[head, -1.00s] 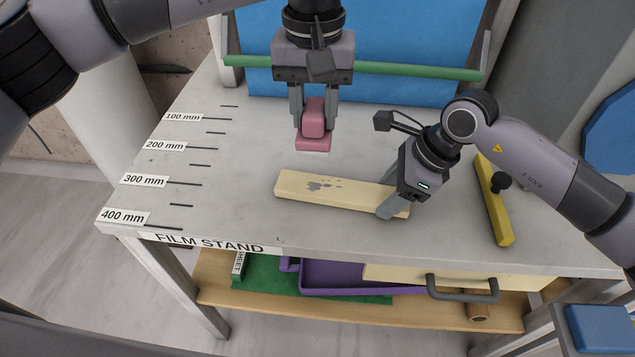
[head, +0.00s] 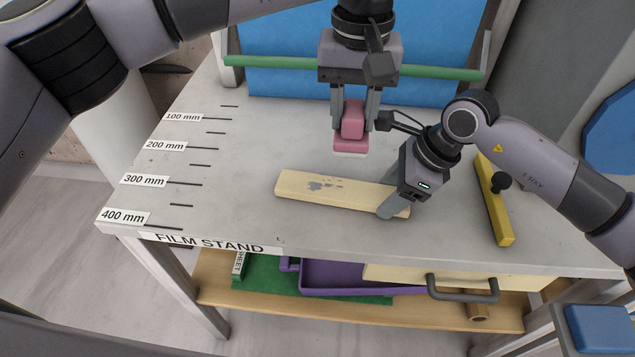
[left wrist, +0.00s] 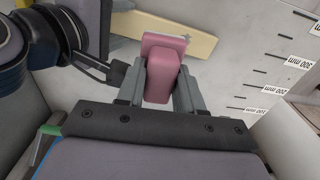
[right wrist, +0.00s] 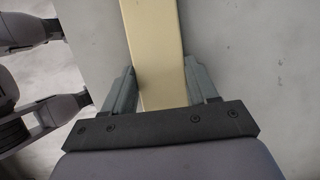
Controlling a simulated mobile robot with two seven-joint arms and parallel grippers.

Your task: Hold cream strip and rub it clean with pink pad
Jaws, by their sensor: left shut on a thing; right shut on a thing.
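The cream strip (head: 335,194) lies flat on the stone slab (head: 225,205), with grey smudges on its left half. It also shows in the left wrist view (left wrist: 200,40) and the right wrist view (right wrist: 155,50). My right gripper (head: 392,207) is shut on the strip's right end; its fingers sit on both sides of the strip in the right wrist view (right wrist: 163,90). My left gripper (head: 353,122) is shut on the pink pad (head: 351,130) and holds it above the slab, behind the strip. The pad also shows in the left wrist view (left wrist: 163,75).
A yellow bar with a black knob (head: 497,215) lies at the right of the slab. A green rail (head: 270,63) and blue backdrop (head: 430,40) stand at the back. A purple tray (head: 345,275) sits on the shelf below. The slab's left side with the scale marks is clear.

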